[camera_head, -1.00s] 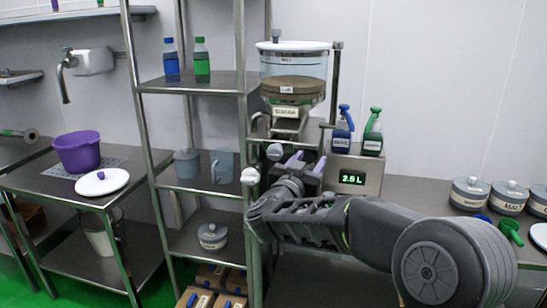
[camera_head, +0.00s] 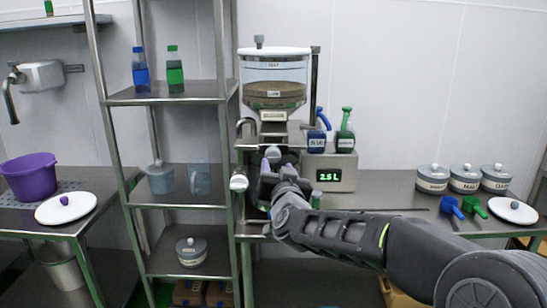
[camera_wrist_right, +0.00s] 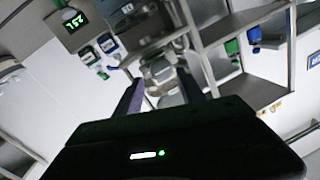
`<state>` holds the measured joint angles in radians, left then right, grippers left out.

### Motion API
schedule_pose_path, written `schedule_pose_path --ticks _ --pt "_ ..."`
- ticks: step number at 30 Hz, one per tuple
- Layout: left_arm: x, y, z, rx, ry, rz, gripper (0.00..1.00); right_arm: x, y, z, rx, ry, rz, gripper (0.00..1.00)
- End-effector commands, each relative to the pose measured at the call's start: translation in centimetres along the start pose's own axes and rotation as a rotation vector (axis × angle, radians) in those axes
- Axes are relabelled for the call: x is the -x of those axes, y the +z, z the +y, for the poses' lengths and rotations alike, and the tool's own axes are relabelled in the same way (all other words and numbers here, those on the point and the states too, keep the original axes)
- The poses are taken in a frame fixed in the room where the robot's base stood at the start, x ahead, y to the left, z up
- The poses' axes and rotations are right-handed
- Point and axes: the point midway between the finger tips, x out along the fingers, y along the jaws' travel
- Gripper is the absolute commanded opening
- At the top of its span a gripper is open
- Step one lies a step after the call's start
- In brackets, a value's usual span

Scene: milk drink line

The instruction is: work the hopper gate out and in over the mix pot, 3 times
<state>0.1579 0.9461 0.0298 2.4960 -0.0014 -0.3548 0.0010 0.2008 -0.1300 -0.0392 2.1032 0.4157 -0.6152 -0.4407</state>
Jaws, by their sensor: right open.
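The clear hopper (camera_head: 275,92), holding brown powder, stands on a metal stand at the back centre. Under its outlet is a round grey knob (camera_head: 272,153) that looks like the gate's handle, though the gate itself is mostly hidden. My right gripper (camera_head: 277,168) is open just below and in front of this knob. In the right wrist view its fingers (camera_wrist_right: 160,92) are spread, with grey metal parts beyond and between them. I cannot tell whether they touch the knob. The mix pot cannot be made out behind my gripper. My left gripper is out of view.
Metal shelving (camera_head: 170,100) stands close on the left. Lidded tubs (camera_head: 464,178) and scoops (camera_head: 462,207) sit on the right counter.

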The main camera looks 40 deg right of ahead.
Motion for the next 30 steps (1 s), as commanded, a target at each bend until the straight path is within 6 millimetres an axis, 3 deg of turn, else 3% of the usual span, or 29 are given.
schedule_pose_path --ticks 8,21,30 --pt "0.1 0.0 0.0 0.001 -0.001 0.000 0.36 -0.6 -0.1 0.0 0.001 0.001 0.001 0.47" --pt "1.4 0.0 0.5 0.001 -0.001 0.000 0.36 -6.7 -0.1 0.0 0.002 0.002 0.000 0.47" --pt "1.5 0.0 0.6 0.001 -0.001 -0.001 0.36 -7.8 0.0 0.0 0.001 0.001 0.001 0.47"
